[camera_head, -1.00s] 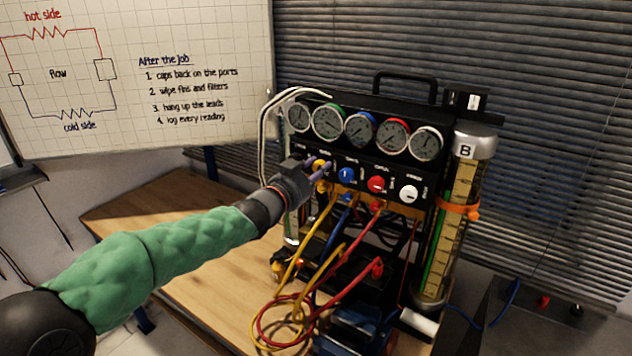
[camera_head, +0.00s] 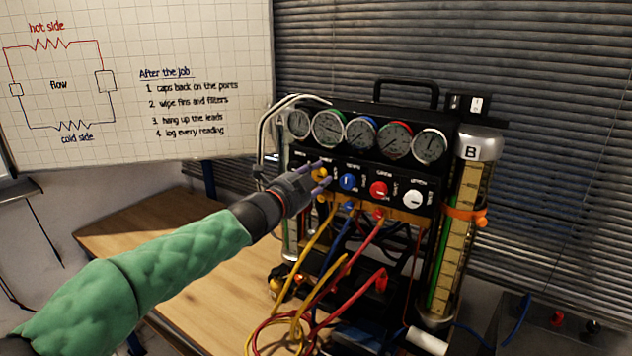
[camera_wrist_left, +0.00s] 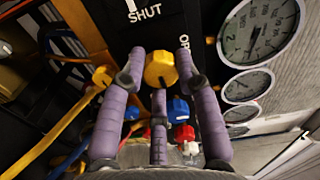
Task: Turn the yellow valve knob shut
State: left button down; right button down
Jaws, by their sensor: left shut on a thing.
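The yellow valve knob (camera_wrist_left: 160,69) sits on the black gauge panel, at the left end of a row of knobs. In the head view the yellow knob (camera_head: 319,174) is partly covered by my gripper. My left gripper (camera_head: 322,175) reaches in from the left and is shut on the yellow knob. In the left wrist view the purple fingers of my left gripper (camera_wrist_left: 162,72) stand around the knob, with a SHUT label on the panel beyond it. My right gripper is not in view.
The blue knob (camera_head: 348,181), red knob (camera_head: 379,189) and white knob (camera_head: 412,198) stand to the right, close by. Yellow, blue and red hoses hang below the panel. Several gauges line its top. A tall cylinder marked B (camera_head: 465,215) stands at the right.

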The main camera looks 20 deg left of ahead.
pick_arm(q)
jog(key=shift+m, duration=0.3)
jog(key=c, duration=0.9)
grip_release()
jog(key=shift+f, duration=0.1)
jog(key=s+a, duration=0.1)
jog(key=s, duration=1)
jog(key=shift+s+a, duration=0.35)
jog(key=shift+s, duration=0.05)
